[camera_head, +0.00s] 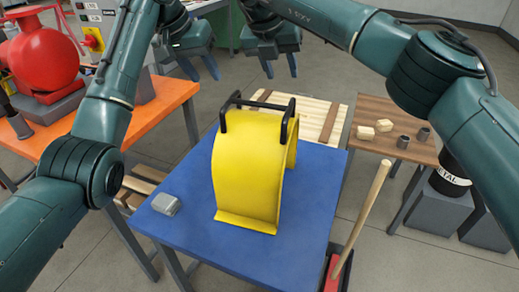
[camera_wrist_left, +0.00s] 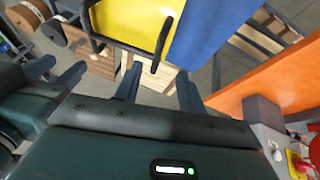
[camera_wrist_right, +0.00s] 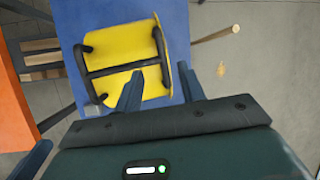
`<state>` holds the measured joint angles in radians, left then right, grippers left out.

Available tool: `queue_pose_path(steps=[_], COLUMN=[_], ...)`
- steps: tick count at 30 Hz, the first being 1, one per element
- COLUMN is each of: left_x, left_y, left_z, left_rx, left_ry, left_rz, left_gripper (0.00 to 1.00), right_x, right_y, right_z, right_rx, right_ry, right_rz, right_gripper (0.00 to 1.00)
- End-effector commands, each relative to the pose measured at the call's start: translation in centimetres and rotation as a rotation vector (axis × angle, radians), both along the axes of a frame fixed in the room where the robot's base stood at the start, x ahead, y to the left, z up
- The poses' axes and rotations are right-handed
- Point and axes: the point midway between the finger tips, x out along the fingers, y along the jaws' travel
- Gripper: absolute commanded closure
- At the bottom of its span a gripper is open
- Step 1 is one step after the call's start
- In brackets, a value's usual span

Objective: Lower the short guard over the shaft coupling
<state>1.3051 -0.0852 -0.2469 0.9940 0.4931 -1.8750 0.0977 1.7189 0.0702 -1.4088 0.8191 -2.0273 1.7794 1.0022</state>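The yellow arched guard (camera_head: 246,165) stands upright on the blue table (camera_head: 300,236), with black bar handles (camera_head: 258,104) on top. It also shows in the left wrist view (camera_wrist_left: 130,22) and from above in the right wrist view (camera_wrist_right: 122,52). My left gripper (camera_head: 201,74) is open and empty, beyond the guard and to its left in the head view. My right gripper (camera_head: 281,70) is open and empty, beyond the guard's handles in the picture; neither touches the guard. I cannot make out the shaft coupling; a red pump body (camera_head: 42,52) stands at left.
An orange table (camera_head: 172,98) at left carries the red machine and grey blocks. A small grey block (camera_head: 166,204) lies on the blue table's left. A wooden-handled tool (camera_head: 362,215) leans at its right. A brown table (camera_head: 385,107) with small parts stands at right.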

Motion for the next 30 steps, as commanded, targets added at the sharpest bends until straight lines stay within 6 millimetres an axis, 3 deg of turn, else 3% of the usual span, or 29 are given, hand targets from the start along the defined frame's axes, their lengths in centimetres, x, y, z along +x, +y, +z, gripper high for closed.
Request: queue_pose_path(steps=[18,24,30], left_x=[2.9,3.6,3.7], left_y=[-3.3,-3.8,-4.0], left_z=[-9.6,-11.3,-11.7], left_rx=[0.001,0.001,0.001], left_ry=[0.004,0.002,-0.001], left_rz=[-0.001,0.000,-0.001], left_gripper=[0.60,0.60,0.60], right_x=[2.9,3.6,3.7], right_y=[-3.3,-3.8,-4.0], right_z=[-9.6,-11.3,-11.7], right_rx=[0.000,0.000,0.000], right_ry=[0.003,0.001,0.000], right_rz=[-0.001,0.001,0.001], right_gripper=[0.60,0.60,0.60])
